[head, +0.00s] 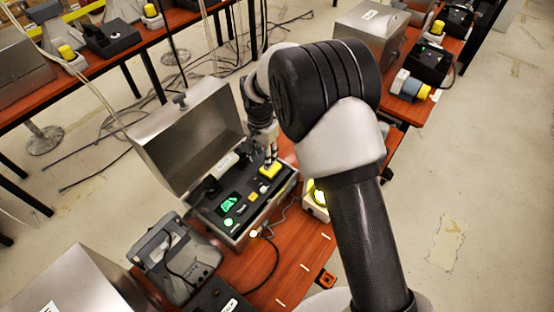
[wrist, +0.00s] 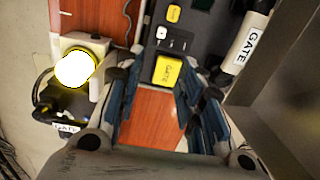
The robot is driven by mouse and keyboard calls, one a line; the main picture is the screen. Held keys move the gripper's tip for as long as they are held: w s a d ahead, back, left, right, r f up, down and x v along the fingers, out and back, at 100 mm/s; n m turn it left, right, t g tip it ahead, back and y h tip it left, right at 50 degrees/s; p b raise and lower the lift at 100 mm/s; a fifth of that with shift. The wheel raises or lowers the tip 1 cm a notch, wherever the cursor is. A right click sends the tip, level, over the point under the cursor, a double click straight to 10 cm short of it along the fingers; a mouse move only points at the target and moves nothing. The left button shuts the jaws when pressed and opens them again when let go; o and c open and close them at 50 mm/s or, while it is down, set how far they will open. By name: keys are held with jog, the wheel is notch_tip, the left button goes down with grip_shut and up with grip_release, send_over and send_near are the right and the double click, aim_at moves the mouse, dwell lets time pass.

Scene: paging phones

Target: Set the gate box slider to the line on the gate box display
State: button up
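The gate box (head: 236,241) is an open metal case with a dark panel on the wooden table in the head view. Its display (head: 229,204) glows green; I cannot make out the line. A yellow block (head: 270,170), apparently the slider knob, is at the panel's right end. In the wrist view this yellow block (wrist: 167,70) bears dark lettering. My gripper (head: 269,155) points down above it. In the wrist view my gripper (wrist: 160,80) is open, with the block between or just beyond its fingertips. I cannot tell whether they touch it.
The raised lid (head: 190,135) stands behind the panel. A smaller yellow button (head: 253,196) and a lit green button (head: 229,222) are on the panel. A glowing yellow lamp (wrist: 75,68) stands beside the box. A grey phone (head: 175,258) is at the front left.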

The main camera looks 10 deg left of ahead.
jog(key=b, duration=0.3)
send_near(264, 187)
notch_tip(264, 187, down, 9)
jog(key=shift+d+r, duration=0.1)
jog(key=shift+c, duration=0.2)
grip_shut()
dwell(0.3)
dwell(0.4)
